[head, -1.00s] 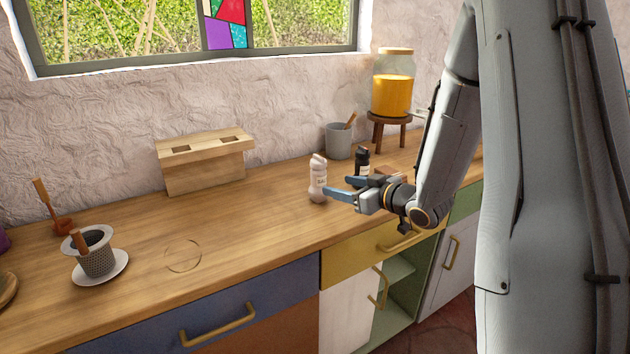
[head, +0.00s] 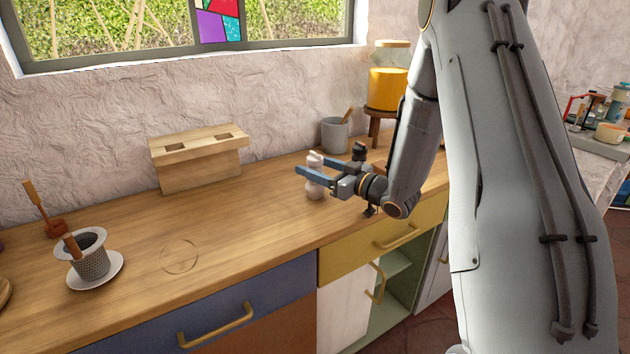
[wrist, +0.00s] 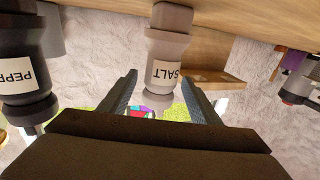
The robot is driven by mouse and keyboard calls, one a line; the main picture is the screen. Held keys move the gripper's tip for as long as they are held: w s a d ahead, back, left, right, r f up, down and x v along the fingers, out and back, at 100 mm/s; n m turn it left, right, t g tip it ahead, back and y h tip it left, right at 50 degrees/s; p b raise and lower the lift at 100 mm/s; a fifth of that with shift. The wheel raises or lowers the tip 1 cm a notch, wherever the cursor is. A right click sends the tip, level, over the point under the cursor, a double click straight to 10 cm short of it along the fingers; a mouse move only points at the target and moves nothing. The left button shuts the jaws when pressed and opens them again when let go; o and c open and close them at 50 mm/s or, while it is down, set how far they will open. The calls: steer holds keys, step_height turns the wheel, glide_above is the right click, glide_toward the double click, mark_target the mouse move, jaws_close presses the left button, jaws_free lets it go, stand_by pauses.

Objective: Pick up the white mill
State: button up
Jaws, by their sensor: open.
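The white mill (head: 315,191) stands upright on the wooden counter near the back right. In the wrist view it is the pale mill (wrist: 168,50) with a SALT label, seen upside down between the two fingers. My gripper (head: 312,172) is open, its blue fingers reaching left on either side of the mill's upper part. The wrist view shows a gap between each finger and the mill. Part of the mill is hidden behind the near finger in the head view. The dark mill (wrist: 22,75), labelled PEPP, stands beside it, mostly hidden by my gripper in the head view (head: 360,150).
A wooden block with slots (head: 200,170) stands by the wall, left of the mill. A grey cup (head: 334,137) and a juice dispenser on a stand (head: 388,90) are behind. A strainer cup on a saucer (head: 112,275) is at the left. The middle counter is clear.

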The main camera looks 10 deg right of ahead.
steer(key=shift+w+a, duration=0.1)
steer(key=shift+w, duration=0.05)
steer(key=c, duration=1.3)
steer(key=shift+o, duration=0.2)
steer(key=shift+r, duration=0.1)
